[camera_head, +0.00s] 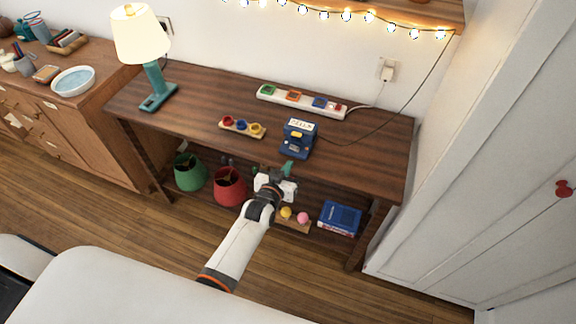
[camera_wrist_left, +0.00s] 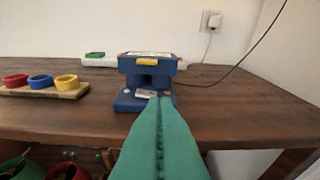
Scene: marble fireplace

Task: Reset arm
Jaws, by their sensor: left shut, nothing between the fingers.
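My left gripper (camera_head: 287,169) is at the front edge of the wooden table (camera_head: 215,88), in front of a small blue device. Its green fingers also fill the lower middle of the left wrist view (camera_wrist_left: 160,125), pressed together with nothing between them. The blue device (camera_head: 298,139) stands on the tabletop with a white label on top and a yellow part on its front. It also shows just beyond the fingertips in the left wrist view (camera_wrist_left: 145,76); I cannot tell whether they touch. My right gripper is not in view.
A wooden holder with red, blue and yellow cups (camera_head: 242,127) and a white power strip (camera_head: 300,102) lie on the table. A lamp (camera_head: 141,40) stands at the left. A white cabinet (camera_head: 490,170) stands right.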

